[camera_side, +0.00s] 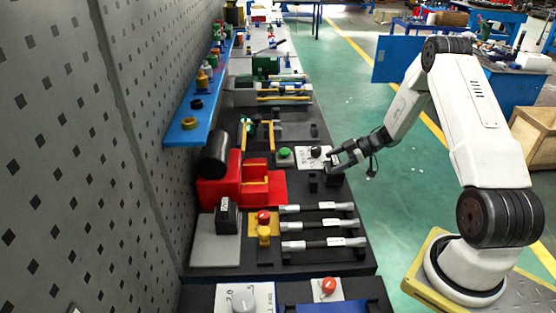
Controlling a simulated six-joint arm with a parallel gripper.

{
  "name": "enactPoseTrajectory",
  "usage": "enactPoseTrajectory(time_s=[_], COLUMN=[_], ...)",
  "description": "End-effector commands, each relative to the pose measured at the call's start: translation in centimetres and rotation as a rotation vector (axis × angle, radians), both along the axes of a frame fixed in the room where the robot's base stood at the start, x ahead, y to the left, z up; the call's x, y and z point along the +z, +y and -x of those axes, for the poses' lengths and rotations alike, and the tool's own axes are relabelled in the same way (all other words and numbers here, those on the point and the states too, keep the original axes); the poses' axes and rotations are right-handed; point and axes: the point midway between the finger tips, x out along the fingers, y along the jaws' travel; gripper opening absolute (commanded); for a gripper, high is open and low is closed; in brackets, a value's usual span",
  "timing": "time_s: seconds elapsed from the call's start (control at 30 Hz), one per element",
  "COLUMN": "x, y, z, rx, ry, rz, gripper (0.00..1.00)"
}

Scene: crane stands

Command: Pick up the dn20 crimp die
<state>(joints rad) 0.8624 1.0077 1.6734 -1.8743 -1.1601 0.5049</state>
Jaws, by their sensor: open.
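Several small black blocks could be the dn20 crimp die, and I cannot tell for sure which one is. A black block with a white label (227,216) stands on a grey plate at the lower left; its lettering is too small to read surely. A small black block (313,183) stands on the dark bench near my gripper, and another dark block (334,179) is right below the fingers. My gripper (333,166) is open and low over the bench's right side, far from the labelled block. Whether the fingers touch the dark block is not clear.
A red machine (222,188) with a black cylinder stands at the left. Silver-and-black torque-wrench-like tools (318,225) lie in rows at the front. A green button (284,152), a black knob (316,152) and a yellow-red emergency button (264,228) rise from the bench. A blue shelf (190,130) overhangs the left.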

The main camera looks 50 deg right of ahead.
Motion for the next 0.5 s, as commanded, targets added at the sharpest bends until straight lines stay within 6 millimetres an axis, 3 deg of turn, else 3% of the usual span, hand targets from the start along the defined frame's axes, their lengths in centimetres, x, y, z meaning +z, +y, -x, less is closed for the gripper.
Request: enactPoseTrajectory(time_s=[0.5], x=[-0.05], y=[0.06], z=[-0.07], rx=[-0.001], ry=[0.000], rz=[0.000], gripper=[1.00])
